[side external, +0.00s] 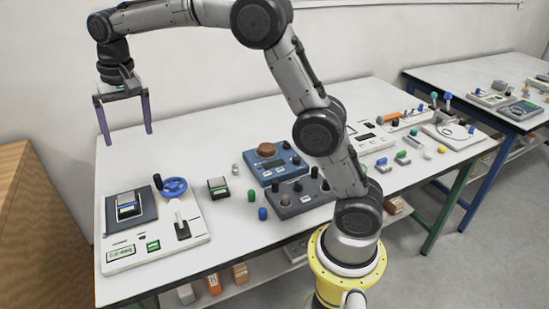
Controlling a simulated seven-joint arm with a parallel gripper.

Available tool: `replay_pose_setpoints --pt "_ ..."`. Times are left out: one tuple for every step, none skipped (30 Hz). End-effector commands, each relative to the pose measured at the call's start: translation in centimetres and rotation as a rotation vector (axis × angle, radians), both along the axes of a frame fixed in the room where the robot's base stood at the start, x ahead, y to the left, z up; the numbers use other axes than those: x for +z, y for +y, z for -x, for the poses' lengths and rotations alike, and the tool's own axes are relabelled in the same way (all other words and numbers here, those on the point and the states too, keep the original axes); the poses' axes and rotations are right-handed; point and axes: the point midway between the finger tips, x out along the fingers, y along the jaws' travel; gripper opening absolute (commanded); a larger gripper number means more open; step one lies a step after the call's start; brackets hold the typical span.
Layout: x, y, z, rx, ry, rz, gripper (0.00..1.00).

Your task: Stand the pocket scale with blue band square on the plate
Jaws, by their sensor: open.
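A small pocket scale with what looks like a blue band (128,206) sits on the dark square plate (149,211) of the white weighing panel at the table's left end. It lies toward the plate's middle; I cannot tell whether its edges are exactly square with the plate. A similar small scale with a green band (218,188) lies on the white table to the right of the panel. My gripper (128,138) is open and empty, fingers down, raised above the table's far left corner. It is apart from both scales.
The panel (198,238) carries a blue handwheel (174,187), a black lever and a green display. Blue (275,163) and grey (300,197) control boxes stand mid-table. Several small knobs and devices fill the right side. A wooden cabinet (40,235) stands left of the table.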

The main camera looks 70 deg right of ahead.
Motion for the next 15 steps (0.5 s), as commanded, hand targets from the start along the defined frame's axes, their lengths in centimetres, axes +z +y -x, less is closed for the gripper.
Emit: replay_pose_setpoints --pt "1.5 -0.2 2.0 0.028 -0.023 0.004 0.99" --pt "2.2 -0.2 3.0 0.046 -0.037 0.007 0.99" --pt "2.9 -0.3 4.5 0.071 -0.051 0.011 0.99" --pt "3.4 -0.4 5.7 0.091 -0.064 0.014 0.99" --pt "3.9 -0.5 6.8 0.109 -0.075 0.017 0.99" --pt "4.4 -0.6 8.4 0.134 -0.091 0.023 0.99" --pt "4.7 -0.6 9.5 0.152 -0.103 0.027 0.99" --pt "5.0 -0.7 10.7 0.171 -0.114 0.032 0.99" --pt "5.3 -0.8 12.3 0.195 -0.131 0.039 0.99" --pt "5.5 -0.8 13.6 0.214 -0.142 0.044 0.99" --pt "5.6 -0.9 14.8 0.232 -0.155 0.049 0.99" --pt "5.6 -0.9 16.4 0.257 -0.169 0.056 0.99" --pt "5.6 -1.0 17.6 0.275 -0.181 0.062 0.99" --pt "5.5 -1.0 18.8 0.293 -0.192 0.068 0.99" --pt "5.3 -1.1 20.4 0.317 -0.209 0.077 0.99"
